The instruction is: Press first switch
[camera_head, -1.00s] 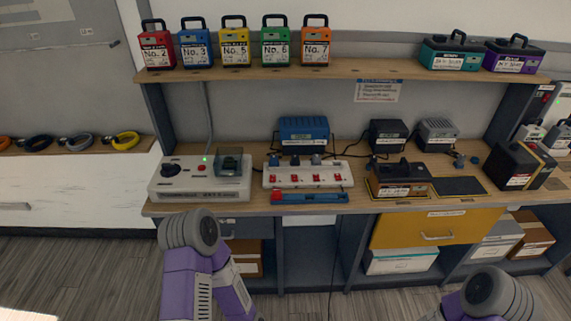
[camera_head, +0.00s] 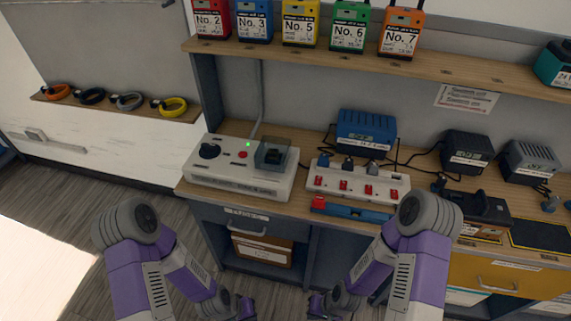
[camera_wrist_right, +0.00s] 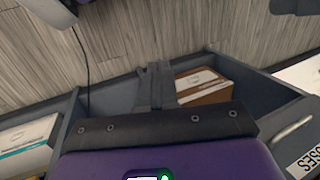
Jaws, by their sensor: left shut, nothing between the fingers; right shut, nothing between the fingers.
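A white power strip (camera_head: 362,184) lies on the bench right of centre, with several red switches in a row along it. The leftmost red switch (camera_head: 319,181) is at its left end. Dark plugs sit along its back edge. My left gripper (camera_head: 246,308) and my right gripper (camera_head: 317,306) are low at the bottom of the head view, in front of the bench and well apart from the strip. In the right wrist view my right gripper's fingers (camera_wrist_right: 156,84) are together and empty, above the lower shelf area. The strip is not in that view.
A white control box (camera_head: 240,167) with a black knob and red button stands left of the strip. A blue charger (camera_head: 366,131) and black chargers stand behind. Numbered batteries line the shelf (camera_head: 380,57) above.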

